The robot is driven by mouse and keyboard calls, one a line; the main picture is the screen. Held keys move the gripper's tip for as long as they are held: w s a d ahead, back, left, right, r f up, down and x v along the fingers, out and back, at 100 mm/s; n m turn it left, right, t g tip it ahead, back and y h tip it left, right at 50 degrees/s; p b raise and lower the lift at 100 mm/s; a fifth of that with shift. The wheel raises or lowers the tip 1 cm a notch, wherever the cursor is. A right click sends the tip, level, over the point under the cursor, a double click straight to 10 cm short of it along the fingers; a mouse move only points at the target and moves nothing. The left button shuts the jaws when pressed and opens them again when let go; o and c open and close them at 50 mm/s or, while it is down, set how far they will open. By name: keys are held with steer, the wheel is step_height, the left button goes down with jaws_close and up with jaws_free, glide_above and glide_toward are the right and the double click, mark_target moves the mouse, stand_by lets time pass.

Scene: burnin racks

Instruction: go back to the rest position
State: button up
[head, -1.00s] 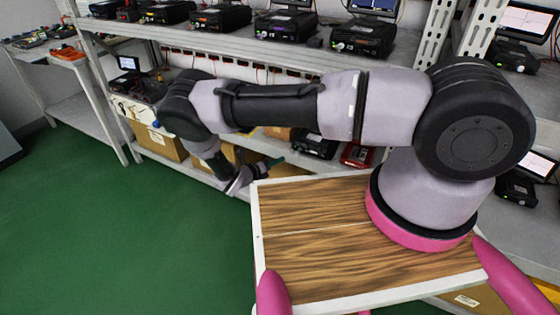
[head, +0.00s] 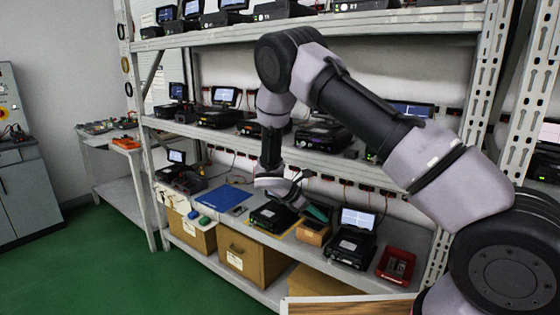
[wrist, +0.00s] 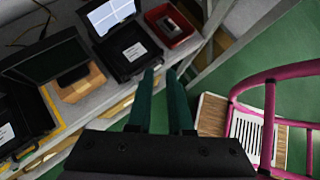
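My gripper (head: 318,211) hangs at the end of my bent arm in the head view, in front of the lower shelf, near a black open-lidded device (head: 273,214) and a small orange-brown box (head: 313,232). In the wrist view its two dark green fingers (wrist: 161,84) point away from the camera with a narrow gap between them. I see nothing held in the gap. Whether the fingers touch anything on the shelf is not clear in the head view.
The lower shelf (head: 215,180) also holds a black case with a lit screen (head: 352,240), a red tray (head: 397,266) and a blue mat (head: 222,197). Cardboard boxes (head: 247,254) stand beneath. A rack upright (head: 487,100) is near my arm. Green floor (head: 95,250) is clear at left.

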steer(key=s+d+r+m+y, duration=0.3)
steer(key=r+m, duration=0.2)
steer(key=r, duration=0.4)
steer(key=s+d+r+m+y, duration=0.2)
steer(key=s+r+m, duration=0.15)
steer(key=r, duration=0.55)
steer(key=s+d+r+m+y, duration=0.25)
steer(key=r+m, duration=0.35)
steer(key=r, duration=0.3)
steer(key=s+d+r+m+t+y, duration=0.2)
steer(key=s+r+m, duration=0.3)
steer(key=s+r, duration=0.2)
steer(key=s+d+r+m+t+y, duration=0.2)
steer(key=s+r+m, duration=0.3)
steer(key=s, duration=0.4)
steer(key=shift+s+r+m+t, duration=0.4)
steer(key=shift+r+t, duration=0.3)
steer(key=shift+r, duration=0.15)
